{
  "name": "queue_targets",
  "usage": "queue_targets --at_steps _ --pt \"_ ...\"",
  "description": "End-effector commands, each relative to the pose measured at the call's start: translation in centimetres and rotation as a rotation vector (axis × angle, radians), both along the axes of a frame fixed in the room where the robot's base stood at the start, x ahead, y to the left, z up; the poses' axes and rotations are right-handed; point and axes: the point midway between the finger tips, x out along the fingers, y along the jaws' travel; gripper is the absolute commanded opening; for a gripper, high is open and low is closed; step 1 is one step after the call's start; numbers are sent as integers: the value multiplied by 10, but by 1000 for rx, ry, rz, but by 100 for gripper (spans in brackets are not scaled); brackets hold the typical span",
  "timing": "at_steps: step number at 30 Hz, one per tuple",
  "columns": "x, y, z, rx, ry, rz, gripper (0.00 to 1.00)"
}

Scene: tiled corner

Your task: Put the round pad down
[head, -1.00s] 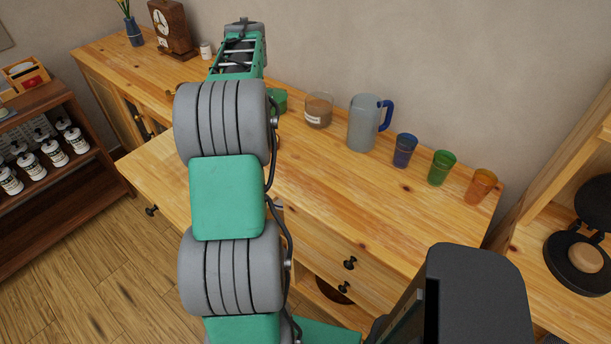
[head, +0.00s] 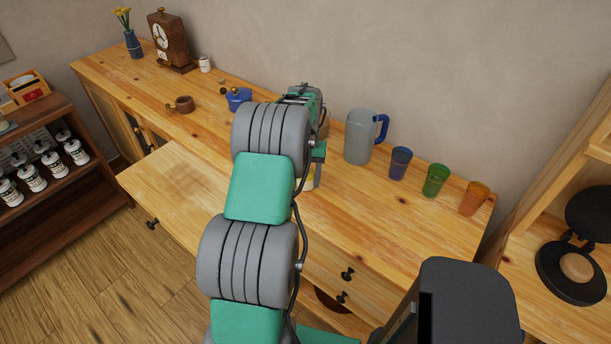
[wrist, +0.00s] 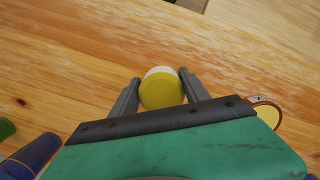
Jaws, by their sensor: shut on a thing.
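The round pad (wrist: 161,92) is yellow with a paler edge at its far side. In the wrist view it sits between the two dark fingers of my gripper (wrist: 158,93), which are shut on it. In the head view my gripper (head: 317,178) is partly hidden by my arm, over the front part of the wooden cabinet top (head: 385,205). A sliver of the yellow pad (head: 306,183) shows beside the finger. I cannot tell whether the pad touches the wood.
A grey jug (head: 359,138) with a blue handle stands behind and right of my gripper. Blue (head: 400,163), green (head: 435,180) and orange (head: 474,198) cups stand farther right. A blue pot (head: 238,98) is at left. Bare wood lies in front of the cups.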

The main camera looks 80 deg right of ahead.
Motion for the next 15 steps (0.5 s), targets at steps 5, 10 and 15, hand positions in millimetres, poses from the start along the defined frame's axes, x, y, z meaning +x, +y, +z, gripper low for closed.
queue_targets --at_steps 5,10,15 --pt "0 -1 1 -3 0 0 22" --pt "0 -1 -2 -3 0 0 56" --pt "0 -1 -2 -2 0 0 70"
